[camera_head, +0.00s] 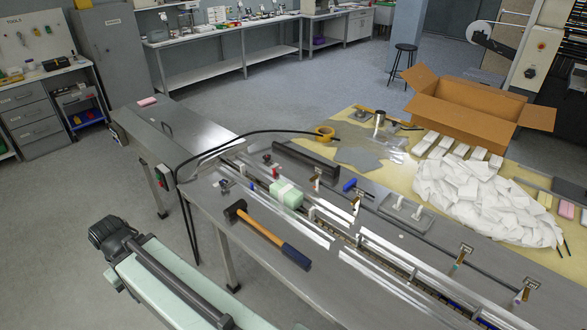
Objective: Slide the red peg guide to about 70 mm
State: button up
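The flow wrapper's long metal infeed table (205,195) runs from the left middle to the lower right, with shiny guide rails (290,222) along a central channel. A small red part (275,171) stands by the channel just behind a mint-green block (286,194); it may be the red peg guide, but it is too small to be sure. A second small dark part with a red top (267,158) is just behind it. I cannot read any scale or millimetre mark.
A hammer (265,235) with a blue grip lies on the near side of the table. A black cable (190,165) loops over its left part. A blue-handled item (349,185) lies behind the rails. White packets (475,200) and an open carton (475,105) are at the right.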

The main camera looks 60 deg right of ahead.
aim_at(346, 218)
jog(key=z, duration=0.3)
jog(key=i, duration=1)
jog(key=u, duration=0.05)
